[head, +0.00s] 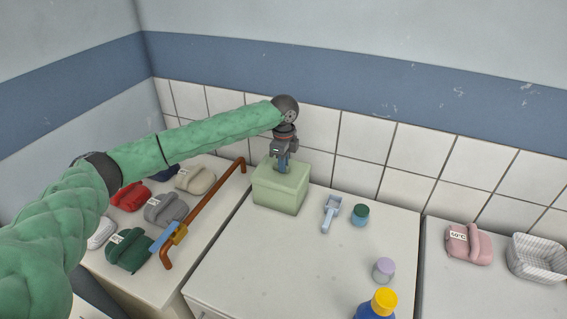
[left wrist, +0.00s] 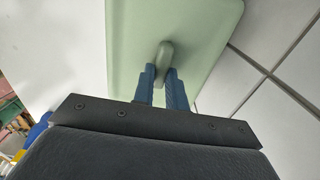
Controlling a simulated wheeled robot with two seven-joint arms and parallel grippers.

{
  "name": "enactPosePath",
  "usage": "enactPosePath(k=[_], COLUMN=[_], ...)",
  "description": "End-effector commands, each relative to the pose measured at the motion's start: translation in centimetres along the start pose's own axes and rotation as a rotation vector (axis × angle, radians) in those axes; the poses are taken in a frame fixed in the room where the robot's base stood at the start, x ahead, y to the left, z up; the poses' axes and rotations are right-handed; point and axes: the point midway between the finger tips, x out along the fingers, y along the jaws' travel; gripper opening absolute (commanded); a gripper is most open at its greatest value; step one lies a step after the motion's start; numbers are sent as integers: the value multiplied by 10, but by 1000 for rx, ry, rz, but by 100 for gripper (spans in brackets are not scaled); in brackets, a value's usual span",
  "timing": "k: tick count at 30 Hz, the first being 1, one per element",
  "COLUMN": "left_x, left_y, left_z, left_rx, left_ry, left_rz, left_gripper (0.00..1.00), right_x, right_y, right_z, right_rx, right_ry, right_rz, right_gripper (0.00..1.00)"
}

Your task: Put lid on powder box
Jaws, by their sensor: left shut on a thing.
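The powder box (head: 279,195) is a pale green box standing on the white counter near the tiled wall. Its pale green lid (head: 262,173) sits on top of the box in the head view. In the left wrist view the lid (left wrist: 130,50) fills the upper middle, with a rounded grey-green knob. My left gripper (head: 283,167) points down over the lid, and its blue fingers (left wrist: 162,82) are shut on the knob. Whether the lid is fully seated on the box I cannot tell. My right gripper is not in view.
The counter's front middle is clear.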

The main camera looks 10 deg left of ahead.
Motion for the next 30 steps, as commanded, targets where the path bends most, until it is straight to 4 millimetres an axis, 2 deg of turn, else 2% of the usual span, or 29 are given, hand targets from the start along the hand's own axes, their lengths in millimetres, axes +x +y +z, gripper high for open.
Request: enactPosePath(k=[12,22,23,26,27,30], left_x=[4,7,7,7,7,7], left_y=[0,0,0,0,0,0], left_z=[0,0,0,0,0,0], left_rx=[0,0,0,0,0,0], left_ry=[0,0,0,0,0,0], left_rz=[0,-1,0,0,0,0], left_gripper=[0,0,16,35,39,39], right_x=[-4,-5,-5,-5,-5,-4], right_y=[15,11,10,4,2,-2], right_z=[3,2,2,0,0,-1], right_rx=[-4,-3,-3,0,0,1], right_ry=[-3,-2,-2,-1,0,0], right_rz=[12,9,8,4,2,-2], right_gripper=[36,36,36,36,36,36])
